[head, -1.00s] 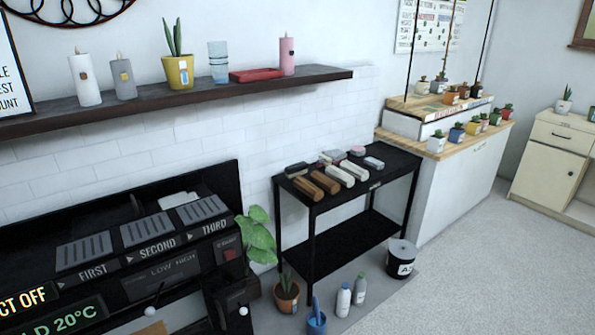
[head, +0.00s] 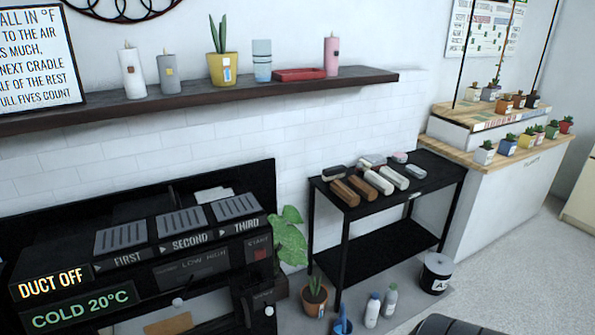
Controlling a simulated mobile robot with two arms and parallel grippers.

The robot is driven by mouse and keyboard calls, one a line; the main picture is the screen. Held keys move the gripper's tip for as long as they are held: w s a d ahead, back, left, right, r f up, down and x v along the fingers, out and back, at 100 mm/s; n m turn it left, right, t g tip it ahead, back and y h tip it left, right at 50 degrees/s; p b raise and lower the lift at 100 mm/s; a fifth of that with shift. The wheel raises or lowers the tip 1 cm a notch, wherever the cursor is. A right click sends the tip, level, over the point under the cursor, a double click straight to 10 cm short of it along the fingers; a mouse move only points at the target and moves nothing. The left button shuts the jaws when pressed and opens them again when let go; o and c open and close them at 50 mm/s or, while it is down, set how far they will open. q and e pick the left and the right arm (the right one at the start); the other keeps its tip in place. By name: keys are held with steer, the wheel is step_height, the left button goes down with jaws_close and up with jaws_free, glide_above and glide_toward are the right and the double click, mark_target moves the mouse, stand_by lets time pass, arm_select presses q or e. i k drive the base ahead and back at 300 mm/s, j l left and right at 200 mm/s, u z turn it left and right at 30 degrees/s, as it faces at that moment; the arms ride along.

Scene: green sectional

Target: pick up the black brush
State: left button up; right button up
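Several small brush-like blocks lie on the top of a black two-tier table (head: 440,178) in the head view. One at the back left of the group, dark on top with a pale lower part, looks like the black brush (head: 331,173). It is small in the view, so its details are hard to tell. Beside it lie brown blocks (head: 345,193), whitish blocks (head: 379,182) and a grey block (head: 415,171). Neither of my grippers is in view.
A black stove-like unit (head: 190,240) stands left of the table. A potted plant (head: 314,297), bottles (head: 372,310) and a black bucket (head: 436,273) stand on the floor in front. A wooden-topped counter (head: 470,157) is at right. A dark rounded shape shows at bottom right.

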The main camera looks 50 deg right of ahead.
mark_target(338, 171)
steer(key=l+u, duration=0.2)
steer(key=l, duration=0.25)
steer(key=k+l+u, duration=0.2)
steer(key=l, duration=0.2)
steer(key=l+u, duration=0.2)
steer(key=l, duration=0.25)
steer(key=k+l+u, duration=0.2)
steer(key=l, duration=0.2)
steer(key=i, duration=0.05)
